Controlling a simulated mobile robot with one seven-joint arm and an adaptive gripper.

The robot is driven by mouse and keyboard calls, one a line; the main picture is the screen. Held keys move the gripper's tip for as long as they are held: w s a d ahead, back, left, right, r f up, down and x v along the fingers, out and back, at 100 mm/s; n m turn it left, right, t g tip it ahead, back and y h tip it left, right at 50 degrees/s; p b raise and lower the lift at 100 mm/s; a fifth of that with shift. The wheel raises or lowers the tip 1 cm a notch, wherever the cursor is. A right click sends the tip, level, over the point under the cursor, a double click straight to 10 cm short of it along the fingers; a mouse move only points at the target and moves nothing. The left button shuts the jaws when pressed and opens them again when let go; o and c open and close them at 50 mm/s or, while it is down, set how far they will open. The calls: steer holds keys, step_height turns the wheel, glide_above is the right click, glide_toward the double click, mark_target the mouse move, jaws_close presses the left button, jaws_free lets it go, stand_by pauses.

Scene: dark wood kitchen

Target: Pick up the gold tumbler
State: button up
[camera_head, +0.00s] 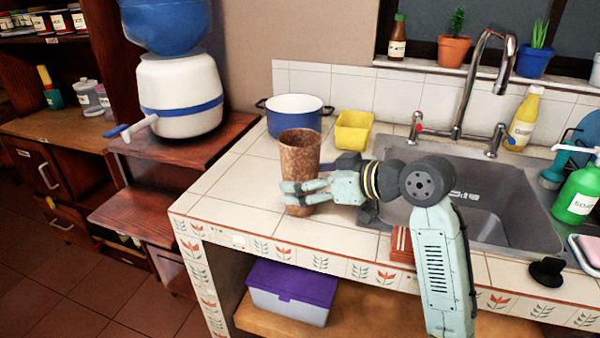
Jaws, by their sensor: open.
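The gold tumbler (300,153) is a tall, brownish-gold speckled cup standing upright on the tiled counter, left of the sink. My gripper (288,194) is at the tumbler's lower half, reaching in from the right. Its pale green fingers are open. One finger crosses in front of the tumbler and hides part of its lower body. I cannot tell whether the fingers touch it.
A white-and-blue pot (293,112) and a yellow container (354,130) stand behind the tumbler. The metal sink (500,212) with its faucet (465,90) lies to the right. The tiled counter (232,195) is clear to the left, ending at its front edge.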

steer(key=shift+x, duration=1.05)
steer(key=c, duration=1.7)
steer(key=shift+r, duration=0.2)
